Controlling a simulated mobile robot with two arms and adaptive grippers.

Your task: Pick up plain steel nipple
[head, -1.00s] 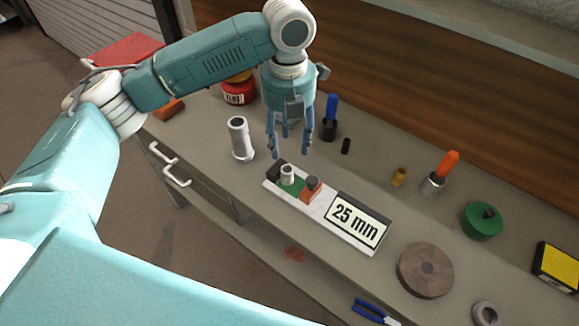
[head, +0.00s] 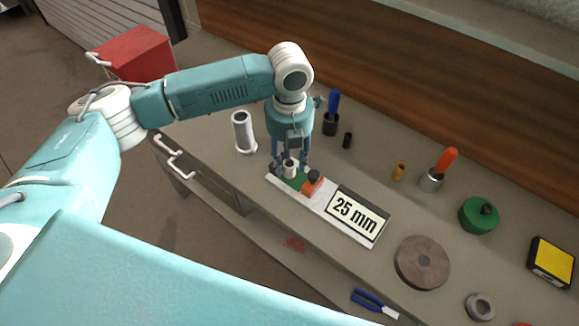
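A short plain steel nipple (head: 290,169) stands upright on the green patch of the white gauge strip (head: 318,207), which bears a "25 mm" label. My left gripper (head: 290,165) points straight down over it. Its fingers are spread on either side of the nipple and look open; contact with it cannot be made out. A dark knob on an orange block (head: 312,181) sits close to the right of the nipple. A larger pale steel tube (head: 243,132) stands on the bench to the left. My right gripper is not in view.
On the bench (head: 300,237) stand a small black fitting (head: 347,140), a brass fitting (head: 399,172), blue- and orange-handled tools, a green round piece (head: 479,215) and a brown disc (head: 421,262). Blue pliers (head: 372,302) lie below at the front.

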